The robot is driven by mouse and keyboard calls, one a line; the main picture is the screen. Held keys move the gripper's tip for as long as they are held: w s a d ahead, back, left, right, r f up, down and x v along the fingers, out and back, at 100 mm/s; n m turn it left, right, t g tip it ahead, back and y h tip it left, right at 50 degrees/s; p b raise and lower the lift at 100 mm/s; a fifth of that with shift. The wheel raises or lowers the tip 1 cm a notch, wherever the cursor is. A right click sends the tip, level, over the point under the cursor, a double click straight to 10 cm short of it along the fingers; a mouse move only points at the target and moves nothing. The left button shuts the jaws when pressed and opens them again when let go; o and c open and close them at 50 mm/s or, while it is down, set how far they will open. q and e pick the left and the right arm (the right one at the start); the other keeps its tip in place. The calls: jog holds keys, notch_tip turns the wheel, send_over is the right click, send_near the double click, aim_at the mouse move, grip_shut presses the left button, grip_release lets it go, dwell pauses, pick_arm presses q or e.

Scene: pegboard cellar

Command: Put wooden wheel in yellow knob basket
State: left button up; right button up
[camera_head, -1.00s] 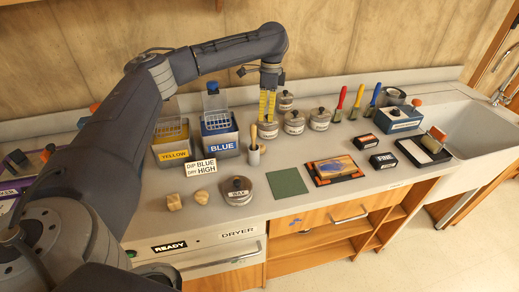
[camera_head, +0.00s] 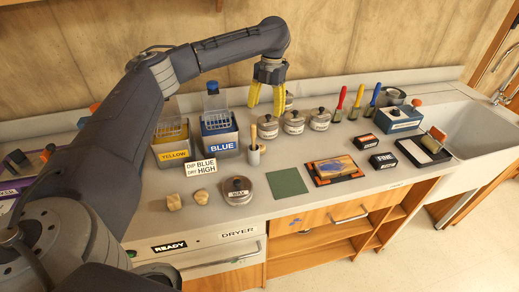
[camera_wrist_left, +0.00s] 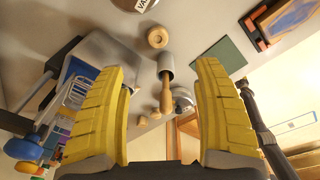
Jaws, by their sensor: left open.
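In the left wrist view a round wooden wheel (camera_wrist_left: 157,37) with a central hole lies on the counter, beyond the fingertips and beside a grey cup (camera_wrist_left: 166,63). I cannot make out the wheel in the head view. My left gripper (camera_head: 266,101) is open and empty above the tins, its yellow fingers pointing down; its spread fingers also show in the left wrist view (camera_wrist_left: 158,72). A wire basket (camera_head: 171,131) sits in the tank labelled YELLOW (camera_head: 174,153), left of the BLUE tank (camera_head: 220,148). My right gripper is out of view.
The cup (camera_head: 254,156) holds a wooden-handled tool near the lidded tins (camera_head: 293,123). A DIP BLUE sign (camera_head: 201,167), wooden pieces (camera_head: 201,196) and a WAX tin (camera_head: 237,190) stand in front. A green mat (camera_head: 287,182) lies to the right. The sink (camera_head: 480,130) is far right.

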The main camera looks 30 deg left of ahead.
pick_arm(q)
jog(key=f+m, duration=0.1)
jog(key=f, duration=0.4)
jog(key=s+f+m, duration=0.1)
jog(key=f+m, duration=0.1)
jog(key=f, duration=0.4)
jog(key=s+a+f+m, duration=0.1)
jog(key=f, duration=0.5)
jog(key=shift+s+f+m, duration=0.1)
jog(key=shift+f+m, duration=0.05)
jog(key=shift+m, duration=0.25)
jog(key=c, duration=1.1)
jog(key=shift+c, duration=0.6)
jog(key=shift+r, duration=0.2)
